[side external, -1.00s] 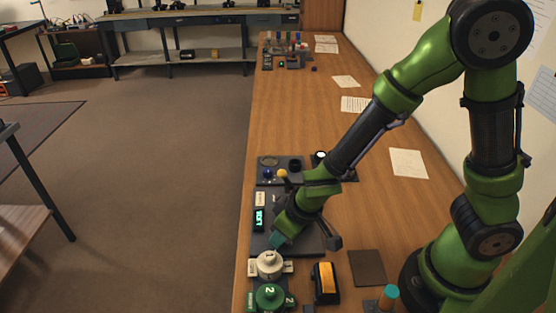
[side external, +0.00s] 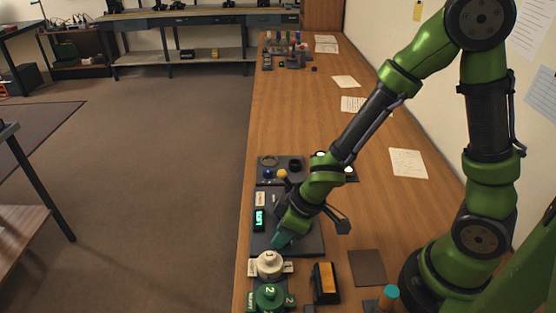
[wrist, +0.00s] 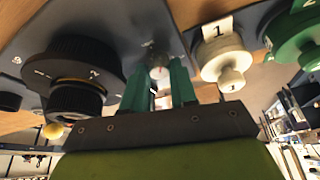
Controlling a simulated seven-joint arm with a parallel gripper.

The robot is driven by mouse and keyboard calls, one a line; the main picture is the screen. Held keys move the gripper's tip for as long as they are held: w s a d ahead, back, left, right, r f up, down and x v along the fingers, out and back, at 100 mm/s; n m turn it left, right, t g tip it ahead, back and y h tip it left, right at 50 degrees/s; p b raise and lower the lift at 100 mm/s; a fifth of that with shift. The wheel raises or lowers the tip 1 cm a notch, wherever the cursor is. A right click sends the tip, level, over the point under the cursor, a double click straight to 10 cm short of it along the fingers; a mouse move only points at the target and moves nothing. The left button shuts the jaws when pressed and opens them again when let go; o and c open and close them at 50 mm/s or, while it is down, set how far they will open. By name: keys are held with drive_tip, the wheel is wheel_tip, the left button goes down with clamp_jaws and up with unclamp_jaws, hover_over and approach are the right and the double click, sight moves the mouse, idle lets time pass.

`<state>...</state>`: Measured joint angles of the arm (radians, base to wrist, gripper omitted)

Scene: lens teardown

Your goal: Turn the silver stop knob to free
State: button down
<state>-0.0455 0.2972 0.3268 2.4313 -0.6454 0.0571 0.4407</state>
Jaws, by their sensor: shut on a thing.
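The silver stop knob (wrist: 158,72) shows in the wrist view as a small pale metal end on a dark grey panel. It sits between the two teal fingers of my gripper (wrist: 157,84), which are shut on it. In the side external view my gripper (side external: 282,240) reaches down at a tilt to the dark panel (side external: 312,240), just behind the white dial, and its fingers hide the knob. I cannot read the knob's setting or any mark beside it.
A white dial marked 1 (side external: 269,264) and a green dial marked 2 (side external: 269,296) stand close to my gripper. A large black ridged dial (wrist: 75,75) is on the other side in the wrist view. A lit green display (side external: 259,219) and an orange-topped block (side external: 326,283) are nearby.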

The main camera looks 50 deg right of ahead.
drive_tip(key=shift+w, duration=0.1)
drive_tip(key=c, duration=0.9)
unclamp_jaws()
drive_tip(key=shift+m, duration=0.5)
